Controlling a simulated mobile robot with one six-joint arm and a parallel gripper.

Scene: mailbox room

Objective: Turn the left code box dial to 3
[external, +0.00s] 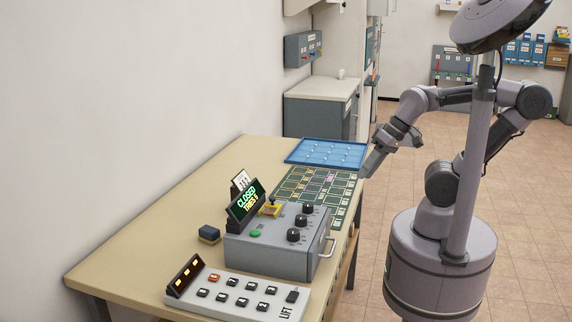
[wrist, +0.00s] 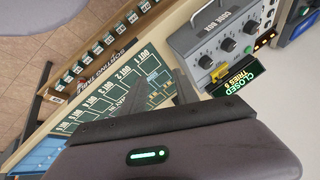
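The grey code box (external: 265,253) stands on the table with three black dials on its top: one nearer the camera (external: 293,235), a middle one (external: 300,221) and a far one (external: 307,208). In the wrist view the code box (wrist: 187,41) is at the upper right, its dials (wrist: 206,57) in a row. The dial settings are too small to read. Its display (external: 245,201) reads CLOSED with a line of tries below. My gripper (external: 369,170) is empty beyond the box, by the table's right edge. Its two dark fingers (wrist: 163,95) look apart in the wrist view, clear of the dials.
A green sorting mat (external: 318,186) and blue tray (external: 327,152) lie behind the box. A lift button panel (external: 238,291) is in front. A small dark block (external: 209,234) lies left. The box's side handle (external: 328,247) sticks out. Table space at left is clear.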

